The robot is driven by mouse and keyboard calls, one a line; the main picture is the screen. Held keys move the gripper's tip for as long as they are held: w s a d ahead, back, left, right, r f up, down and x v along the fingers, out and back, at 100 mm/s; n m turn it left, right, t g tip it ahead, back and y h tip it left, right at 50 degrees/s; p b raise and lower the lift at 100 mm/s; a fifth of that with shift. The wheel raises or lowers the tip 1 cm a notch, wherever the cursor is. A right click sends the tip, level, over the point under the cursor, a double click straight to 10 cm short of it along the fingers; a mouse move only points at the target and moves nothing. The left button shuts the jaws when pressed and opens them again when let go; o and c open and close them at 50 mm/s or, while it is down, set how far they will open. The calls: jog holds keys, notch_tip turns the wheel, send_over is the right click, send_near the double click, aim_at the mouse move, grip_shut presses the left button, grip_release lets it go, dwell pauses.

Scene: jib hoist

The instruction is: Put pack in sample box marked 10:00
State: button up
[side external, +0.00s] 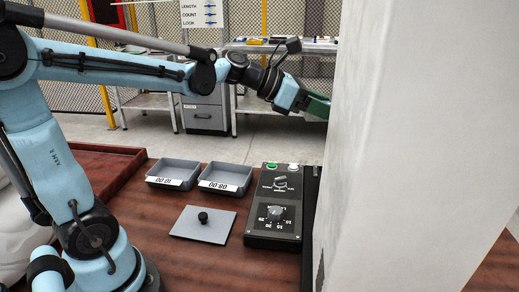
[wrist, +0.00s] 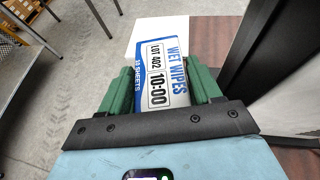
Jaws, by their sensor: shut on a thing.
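The pack (wrist: 165,60) is a blue and white wet wipes packet. In the side external view my gripper (side external: 316,106) is raised high at the right, partly hidden by a big pale column, and the pack is hidden there. The sample box marked 10:00 (side external: 151,180), its label upside down in this view, is a grey open tray on the table at the left. It looks empty, and my gripper is well away from it.
In front lies a grey plate with a black knob (side external: 190,228). A black control box (side external: 262,225) with dials stands to the right, beside the pale column (side external: 420,150).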

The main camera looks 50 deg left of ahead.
jog(key=s+a+r+n+t+y, duration=0.2)
jog(key=s+a+r+n+y, duration=0.1)
jog(key=s, duration=0.5)
jog(key=w+d+f+m+h, duration=0.1)
jog(key=w, duration=0.1)
jog(key=w+d+f+m+g+h, duration=0.1)
jog(key=w, duration=0.2)
jog(key=w+d+f+m+g+h, duration=0.1)
jog(key=w, duration=0.2)
jog(key=shift+w+f, duration=0.1)
jog(key=shift+w, duration=0.1)
jog(key=w+d+f+m+g+h, duration=0.2)
jog(key=w+d+f+m+h, duration=0.1)
jog(key=w+f, duration=0.3)
notch_tip(320, 180, down, 2)
jog(key=shift+f+m, duration=0.15)
jog(key=shift+m, duration=0.15)
jog(key=shift+w, duration=0.1)
jog(key=shift+f, duration=4.8)
jog(key=shift+f, duration=0.15)
